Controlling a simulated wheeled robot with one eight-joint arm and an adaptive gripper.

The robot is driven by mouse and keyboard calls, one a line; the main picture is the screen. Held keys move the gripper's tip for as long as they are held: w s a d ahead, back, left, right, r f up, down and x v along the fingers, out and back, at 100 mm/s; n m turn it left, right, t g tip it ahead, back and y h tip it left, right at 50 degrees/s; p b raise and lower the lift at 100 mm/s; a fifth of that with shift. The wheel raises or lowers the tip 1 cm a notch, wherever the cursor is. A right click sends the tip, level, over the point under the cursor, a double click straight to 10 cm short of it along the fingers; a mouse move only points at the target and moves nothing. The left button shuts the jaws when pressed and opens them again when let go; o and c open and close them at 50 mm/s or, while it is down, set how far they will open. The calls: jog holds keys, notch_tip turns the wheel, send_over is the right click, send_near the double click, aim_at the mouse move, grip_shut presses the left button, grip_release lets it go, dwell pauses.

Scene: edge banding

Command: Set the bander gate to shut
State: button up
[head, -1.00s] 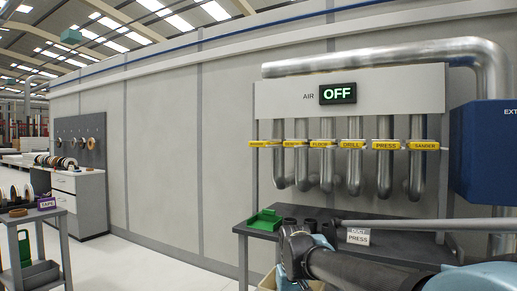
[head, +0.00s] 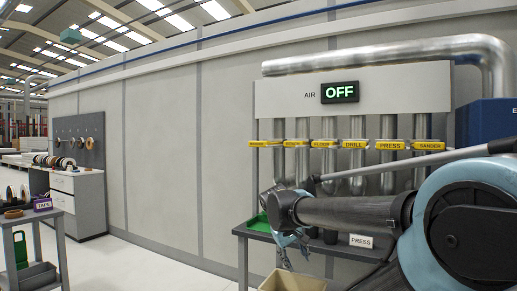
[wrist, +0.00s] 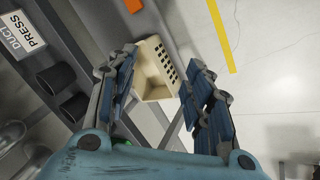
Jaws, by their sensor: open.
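The bander gate (head: 265,143) is the leftmost yellow tag in the row on the pipes below the AIR panel. Its lettering is too small to read clearly, and I cannot tell whether it is open or shut. My gripper (head: 288,243) is in front of and below this row, over the front edge of the bench. In the wrist view my gripper (wrist: 160,68) is open and points down, with a beige bin beyond its fingers and nothing between them. The gate does not show in the wrist view.
The AIR display (head: 339,92) reads OFF. More yellow gate tags, including PRESS (head: 390,145), continue to the right. A bench (head: 345,249) with a green tray and black duct ends stands below them. A beige bin (head: 292,283) sits lower in front.

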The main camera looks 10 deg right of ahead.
jog(key=w+r+n+t+h, duration=0.2)
jog(key=w+r+h, duration=0.1)
jog(key=w+r, duration=0.9)
jog(key=n+t+h, duration=0.3)
jog(key=n+t, duration=0.3)
jog(key=t, duration=0.3)
send_near(257, 144)
jog(key=x, duration=1.2)
jog(key=shift+w+d+f, duration=0.1)
jog(key=shift+w, duration=0.05)
grip_shut()
